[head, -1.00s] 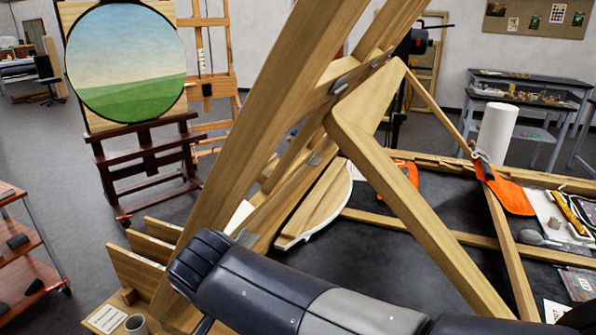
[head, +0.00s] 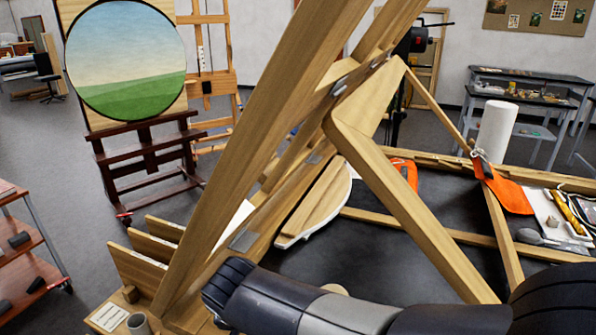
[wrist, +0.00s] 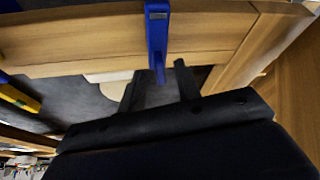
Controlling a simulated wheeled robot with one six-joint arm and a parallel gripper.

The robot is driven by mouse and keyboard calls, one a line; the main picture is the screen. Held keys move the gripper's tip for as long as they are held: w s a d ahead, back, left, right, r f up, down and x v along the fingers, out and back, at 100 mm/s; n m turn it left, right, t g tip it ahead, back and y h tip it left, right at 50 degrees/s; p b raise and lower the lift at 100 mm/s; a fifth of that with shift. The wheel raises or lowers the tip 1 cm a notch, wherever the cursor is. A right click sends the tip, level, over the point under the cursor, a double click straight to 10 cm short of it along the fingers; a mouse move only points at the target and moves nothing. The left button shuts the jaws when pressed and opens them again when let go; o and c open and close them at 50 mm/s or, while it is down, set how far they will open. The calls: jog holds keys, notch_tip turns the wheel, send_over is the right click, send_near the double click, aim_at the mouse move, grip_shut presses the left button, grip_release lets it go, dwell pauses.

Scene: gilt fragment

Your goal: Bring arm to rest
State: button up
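My arm (head: 330,308) crosses the bottom of the head view, in front of the wooden easel frame (head: 440,235). The head view does not clearly show my gripper. In the wrist view my gripper (wrist: 157,82) has its two dark fingers apart, with nothing seen held between them. A blue clamp (wrist: 157,30) on a wooden beam (wrist: 80,45) shows beyond the fingertips; I cannot tell whether they touch it.
The slanted wooden frame fills the middle of the head view. A white cylinder (head: 494,130) and an orange cloth (head: 505,190) are at right. A red cart (head: 30,265) stands at left. Open floor lies between cart and easel.

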jog(key=n+y+p, duration=0.1)
jog(key=n+p, duration=0.2)
jog(key=n, duration=0.2)
jog(key=shift+d+r+y+p, duration=0.1)
jog(key=shift+d+y+p, duration=0.05)
jog(key=shift+y+p, duration=0.25)
jog(key=shift+n+g+y+p, duration=0.5)
jog(key=shift+n+p, duration=0.1)
jog(key=shift+n, duration=1.2)
